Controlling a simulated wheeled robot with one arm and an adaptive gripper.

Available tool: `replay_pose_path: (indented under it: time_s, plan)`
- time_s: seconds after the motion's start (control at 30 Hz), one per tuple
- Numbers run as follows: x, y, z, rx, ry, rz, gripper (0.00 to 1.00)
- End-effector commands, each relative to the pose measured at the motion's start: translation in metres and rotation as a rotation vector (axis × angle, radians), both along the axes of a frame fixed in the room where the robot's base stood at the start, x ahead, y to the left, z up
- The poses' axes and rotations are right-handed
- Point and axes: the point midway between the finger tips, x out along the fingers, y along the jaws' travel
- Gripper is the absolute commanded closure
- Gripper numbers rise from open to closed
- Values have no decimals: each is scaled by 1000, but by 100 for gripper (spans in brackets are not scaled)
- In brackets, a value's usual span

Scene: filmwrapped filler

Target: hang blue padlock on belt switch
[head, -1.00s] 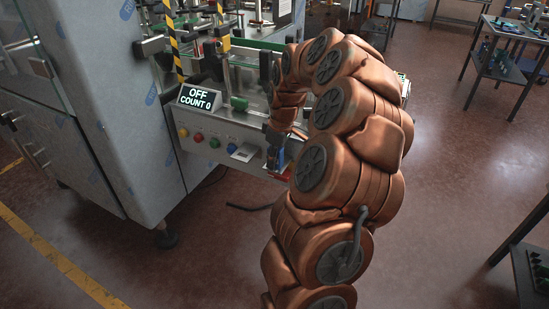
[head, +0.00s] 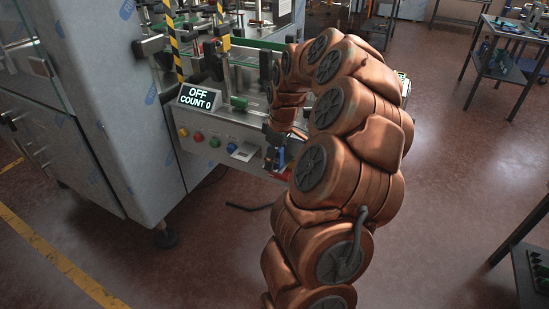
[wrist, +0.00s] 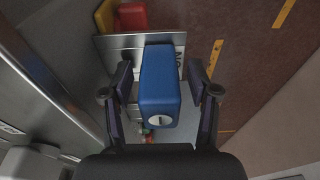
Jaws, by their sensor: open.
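The blue padlock (wrist: 160,85) shows in the wrist view, its keyhole end toward my palm. It sits between the two fingers of my gripper (wrist: 160,76). The fingers are open, with a gap visible at each side of the padlock. Its shackle is not visible. In the head view my gripper (head: 277,157) is at the right end of the machine's control panel, mostly hidden by my arm. The panel (head: 225,137) carries several coloured buttons and a pale square plate (head: 243,152). I cannot tell which part is the belt switch.
A display (head: 199,97) reads OFF, COUNT 0. A large grey cabinet (head: 105,105) stands left.

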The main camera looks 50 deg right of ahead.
Motion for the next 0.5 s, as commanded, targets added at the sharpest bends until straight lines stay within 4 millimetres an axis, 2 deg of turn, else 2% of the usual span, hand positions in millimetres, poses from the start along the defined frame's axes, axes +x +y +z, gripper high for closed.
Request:
replay_pose_path:
  time_s: [0.13, 0.23, 0.5]
  plan:
    - [0, 0, 5, -1, 0, 0, 40]
    - [-1, -1, 15, -3, -3, -1, 40]
    - [-8, -4, 65, -4, -4, -1, 40]
